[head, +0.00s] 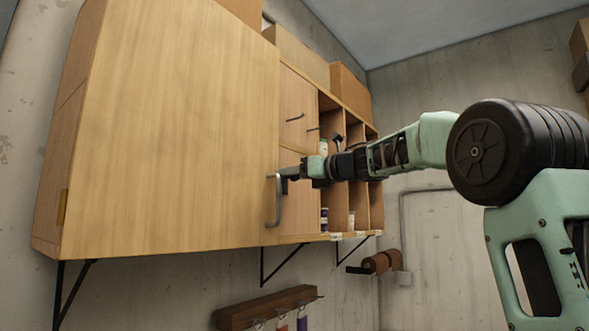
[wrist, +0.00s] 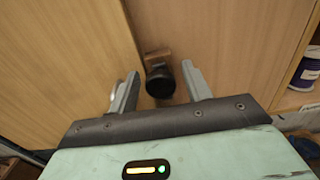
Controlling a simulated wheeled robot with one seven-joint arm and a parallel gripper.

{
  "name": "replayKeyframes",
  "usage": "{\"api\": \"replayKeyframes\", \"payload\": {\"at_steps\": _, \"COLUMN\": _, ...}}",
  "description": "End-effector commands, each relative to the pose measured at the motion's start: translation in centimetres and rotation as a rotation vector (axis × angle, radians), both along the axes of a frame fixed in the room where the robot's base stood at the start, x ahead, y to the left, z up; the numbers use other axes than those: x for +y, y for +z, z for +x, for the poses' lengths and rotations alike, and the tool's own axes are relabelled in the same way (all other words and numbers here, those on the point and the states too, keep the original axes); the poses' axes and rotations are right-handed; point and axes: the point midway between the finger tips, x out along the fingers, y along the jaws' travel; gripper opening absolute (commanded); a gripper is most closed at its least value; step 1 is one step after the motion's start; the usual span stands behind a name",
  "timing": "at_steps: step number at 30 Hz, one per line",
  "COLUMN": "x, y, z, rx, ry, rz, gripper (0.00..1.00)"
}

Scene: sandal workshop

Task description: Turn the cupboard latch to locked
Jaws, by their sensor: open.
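The cupboard (head: 165,140) hangs on the wall with a broad wooden front panel and a metal bar handle (head: 277,205) at that panel's right edge. In the wrist view, what looks like the latch (wrist: 160,82) is a dark round knob with a small brown block at its top. It sits by the seam between two wooden panels. My gripper (wrist: 160,72) is open, with one finger on either side of the knob; I cannot tell whether they touch it. In the head view my gripper (head: 286,174) is close to the handle and hides the latch.
Open shelf compartments (head: 337,205) holding small jars are right of the panels; a jar (wrist: 306,70) shows in the wrist view. Boxes (head: 350,90) stand on top. A wooden hook rail (head: 266,308) and a brown roll (head: 380,262) are below.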

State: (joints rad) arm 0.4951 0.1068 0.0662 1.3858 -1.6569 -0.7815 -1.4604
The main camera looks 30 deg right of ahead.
Motion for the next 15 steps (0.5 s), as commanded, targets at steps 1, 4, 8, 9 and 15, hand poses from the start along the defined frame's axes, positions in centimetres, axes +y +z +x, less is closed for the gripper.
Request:
{"api": "replayKeyframes", "payload": {"at_steps": 1, "x": 0.07, "y": 0.07, "z": 0.19, "rx": 0.0, "ry": 0.0, "rz": 0.001, "gripper": 0.49}}
{"api": "replayKeyframes", "payload": {"at_steps": 4, "x": 0.1, "y": -0.01, "z": 0.31, "rx": 0.0, "ry": -0.001, "rz": 0.001, "gripper": 0.49}}
{"api": "replayKeyframes", "payload": {"at_steps": 8, "x": 0.1, "y": -0.05, "z": 0.3, "rx": 0.0, "ry": -0.001, "rz": 0.001, "gripper": 0.49}}
{"api": "replayKeyframes", "payload": {"at_steps": 9, "x": 0.1, "y": -0.05, "z": 0.3, "rx": 0.0, "ry": 0.0, "rz": 0.001, "gripper": 0.49}}
{"api": "replayKeyframes", "payload": {"at_steps": 15, "x": 0.09, "y": -0.05, "z": 0.29, "rx": 0.0, "ry": 0.0, "rz": 0.001, "gripper": 0.08}}
